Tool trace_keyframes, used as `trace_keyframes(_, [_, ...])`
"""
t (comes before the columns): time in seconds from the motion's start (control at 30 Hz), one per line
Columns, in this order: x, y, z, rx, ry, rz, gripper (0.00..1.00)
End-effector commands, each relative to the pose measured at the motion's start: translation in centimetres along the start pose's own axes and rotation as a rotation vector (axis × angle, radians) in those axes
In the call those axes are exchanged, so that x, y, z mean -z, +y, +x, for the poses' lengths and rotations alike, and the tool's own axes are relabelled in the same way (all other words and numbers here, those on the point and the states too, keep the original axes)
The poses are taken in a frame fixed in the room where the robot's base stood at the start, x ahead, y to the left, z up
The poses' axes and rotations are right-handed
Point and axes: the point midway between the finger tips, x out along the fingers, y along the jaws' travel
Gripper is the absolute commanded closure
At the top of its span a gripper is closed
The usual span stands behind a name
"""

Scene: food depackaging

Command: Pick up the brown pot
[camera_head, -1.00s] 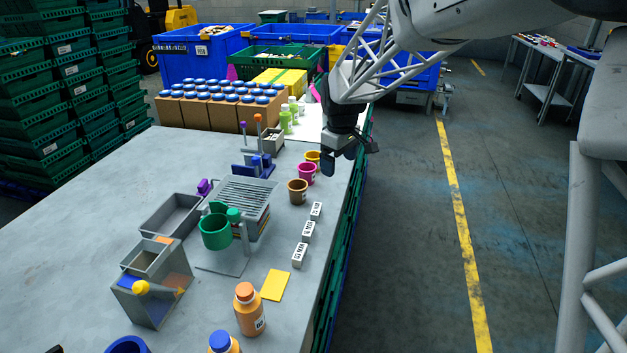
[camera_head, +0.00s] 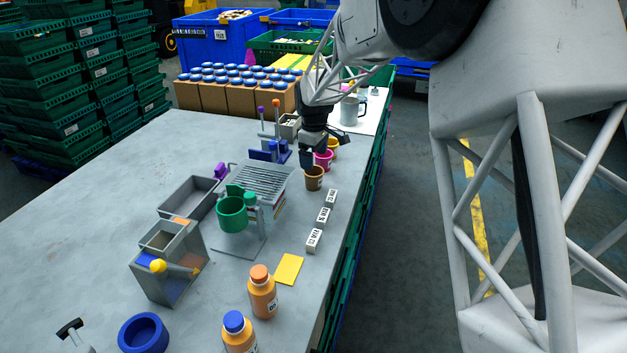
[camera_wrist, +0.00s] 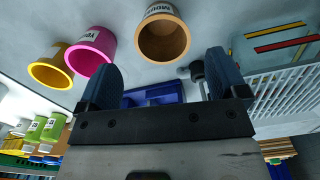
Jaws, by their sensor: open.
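The brown pot (camera_head: 314,180) stands upright on the grey table, first in a row with a pink pot (camera_head: 325,162) and a yellow pot (camera_head: 332,146) behind it. My gripper (camera_head: 310,158) is above and just behind the brown pot, near the pink one. In the wrist view the brown pot (camera_wrist: 163,38) shows its open mouth and a label, beyond the blue fingertips (camera_wrist: 165,78). The fingers are apart with nothing between them. The pink pot (camera_wrist: 90,52) and yellow pot (camera_wrist: 52,66) lie to the left there.
White labelled blocks (camera_head: 322,216) stand in front of the brown pot. A wire rack (camera_head: 262,183) with a green pot (camera_head: 232,213) is to the left. A blue stand (camera_head: 268,152) is near the gripper. Orange bottles (camera_head: 262,292) are at the front. The table's right edge is close.

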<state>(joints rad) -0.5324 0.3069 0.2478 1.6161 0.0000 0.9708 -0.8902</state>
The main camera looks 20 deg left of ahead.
Motion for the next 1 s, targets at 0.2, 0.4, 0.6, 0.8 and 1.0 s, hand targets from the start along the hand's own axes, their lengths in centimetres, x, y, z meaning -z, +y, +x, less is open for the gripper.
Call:
trace_keyframes(0.2, [0.0,0.0,0.9,0.001,-0.001,0.001,0.08])
trace_keyframes(0.4, [0.0,0.0,2.3,0.000,0.000,0.001,0.08])
trace_keyframes(0.6, [0.0,0.0,2.6,-0.001,0.000,0.001,0.08])
trace_keyframes(0.8, [0.0,0.0,2.7,0.000,0.000,0.001,0.08])
trace_keyframes(1.0, [0.0,-0.2,3.9,0.001,-0.001,0.001,0.08])
